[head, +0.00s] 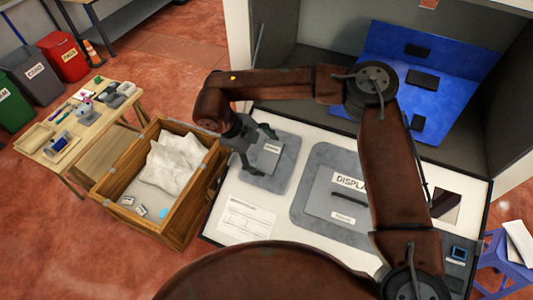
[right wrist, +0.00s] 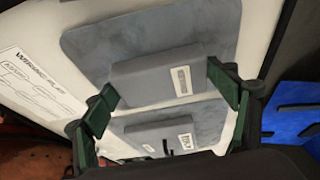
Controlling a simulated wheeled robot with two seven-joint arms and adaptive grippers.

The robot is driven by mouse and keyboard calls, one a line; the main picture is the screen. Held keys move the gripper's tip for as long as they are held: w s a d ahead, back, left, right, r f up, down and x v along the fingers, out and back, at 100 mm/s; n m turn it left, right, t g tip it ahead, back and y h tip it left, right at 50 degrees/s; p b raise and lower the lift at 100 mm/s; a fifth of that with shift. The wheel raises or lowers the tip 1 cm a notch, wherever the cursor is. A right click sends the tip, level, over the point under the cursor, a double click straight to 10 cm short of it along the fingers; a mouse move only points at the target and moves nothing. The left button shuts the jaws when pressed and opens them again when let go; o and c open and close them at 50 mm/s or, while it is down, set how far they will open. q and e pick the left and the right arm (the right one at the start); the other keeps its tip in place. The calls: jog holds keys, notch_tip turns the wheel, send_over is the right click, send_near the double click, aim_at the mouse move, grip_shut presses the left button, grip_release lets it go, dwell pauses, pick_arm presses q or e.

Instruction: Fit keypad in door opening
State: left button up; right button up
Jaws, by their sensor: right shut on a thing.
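My right gripper (head: 258,152) is low over the small grey pad at the left of the white worktop. In the right wrist view its two green fingers (right wrist: 164,88) are at the two ends of a grey labelled block (right wrist: 150,75), shut on it. The block also shows in the head view (head: 266,160); its label is too small to read, so I cannot tell if it is the keypad. A blue panel (head: 385,55), perhaps the door, leans at the back of the grey cabinet, with several dark rectangles, perhaps openings (head: 423,79). My left gripper is not in view.
A larger grey pad (head: 310,180) with a block labelled DISPLAY (head: 345,208) lies right of the small pad. A printed sheet (head: 248,218) lies in front. A wooden crate (head: 112,190) stands left. Cabinet walls flank the panel.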

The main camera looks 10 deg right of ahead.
jog(key=shift+w+f, duration=0.1)
jog(key=shift+f, duration=0.2)
dwell(0.6)
jog(key=o, duration=1.6)
jog(key=shift+r, duration=0.1)
jog(key=shift+w+a+r, duration=0.1)
jog(key=shift+a+r, duration=0.05)
jog(key=shift+r, duration=0.1)
jog(key=shift+p+v, duration=0.9)
jog(key=shift+v, duration=1.7)
